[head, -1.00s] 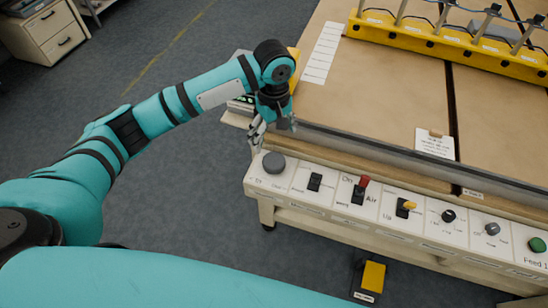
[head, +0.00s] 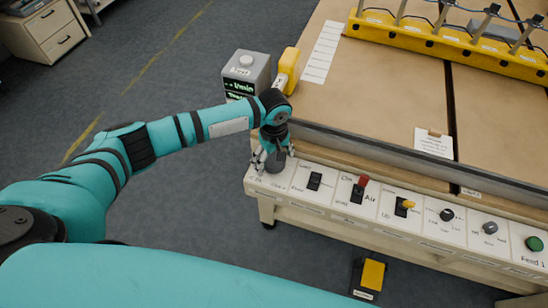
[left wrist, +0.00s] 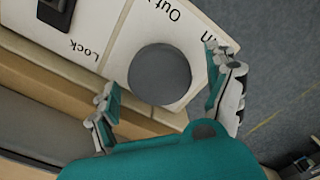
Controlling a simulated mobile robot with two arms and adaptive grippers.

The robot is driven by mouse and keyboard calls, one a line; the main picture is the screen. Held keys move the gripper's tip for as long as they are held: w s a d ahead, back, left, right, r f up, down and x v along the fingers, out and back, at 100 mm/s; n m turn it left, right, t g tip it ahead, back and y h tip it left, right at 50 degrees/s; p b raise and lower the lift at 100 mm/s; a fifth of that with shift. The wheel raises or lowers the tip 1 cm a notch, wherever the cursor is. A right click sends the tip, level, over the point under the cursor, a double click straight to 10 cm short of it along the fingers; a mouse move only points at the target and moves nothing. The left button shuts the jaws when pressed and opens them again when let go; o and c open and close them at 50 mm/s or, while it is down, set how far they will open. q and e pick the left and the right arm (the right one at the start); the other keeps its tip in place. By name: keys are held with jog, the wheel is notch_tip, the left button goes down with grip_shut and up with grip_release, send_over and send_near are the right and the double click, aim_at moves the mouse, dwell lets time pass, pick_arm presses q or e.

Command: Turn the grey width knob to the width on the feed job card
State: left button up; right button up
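A large round grey knob (head: 275,163) is at the left end of the white control panel, partly covered by my left gripper (head: 269,156). In the left wrist view the grey knob (left wrist: 160,75) has the words "Out" and "In" beside it. My left gripper (left wrist: 161,66) is open, with one finger on each side of this knob and gaps showing. A smaller grey knob (head: 490,228) is farther right on the panel. A white card (head: 434,143) lies on the tabletop, its print too small to read. My right gripper is not in view.
The panel also carries a black switch (head: 314,181), a red-tipped lever (head: 362,183), a yellow-tipped lever (head: 405,206), a black knob (head: 447,215) and a green button (head: 535,244). A grey box with a display (head: 246,70) stands behind my left arm.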

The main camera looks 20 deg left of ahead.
pick_arm(q)
jog(key=c, duration=1.2)
jog(key=shift+o, duration=0.2)
jog(key=shift+r+m+p, duration=0.25)
jog(key=shift+m+p, duration=0.45)
jog(key=shift+p, duration=0.45)
jog(key=m+p, duration=0.2)
jog(key=shift+m, duration=0.3)
jog(key=m+p, duration=0.2)
jog(key=m, duration=0.1)
jog(key=shift+f+m, duration=0.1)
jog(key=shift+m, duration=0.2)
jog(key=m+p, duration=0.1)
jog(key=m, duration=0.3)
jog(key=shift+m+p, duration=0.3)
jog(key=shift+p, duration=0.05)
jog(key=m, duration=0.3)
jog(key=shift+m+p, duration=0.3)
jog(key=shift+p, duration=0.05)
jog(key=m, duration=0.9)
jog(key=shift+w+f, duration=0.1)
jog(key=m, duration=0.4)
jog(key=shift+m, duration=0.4)
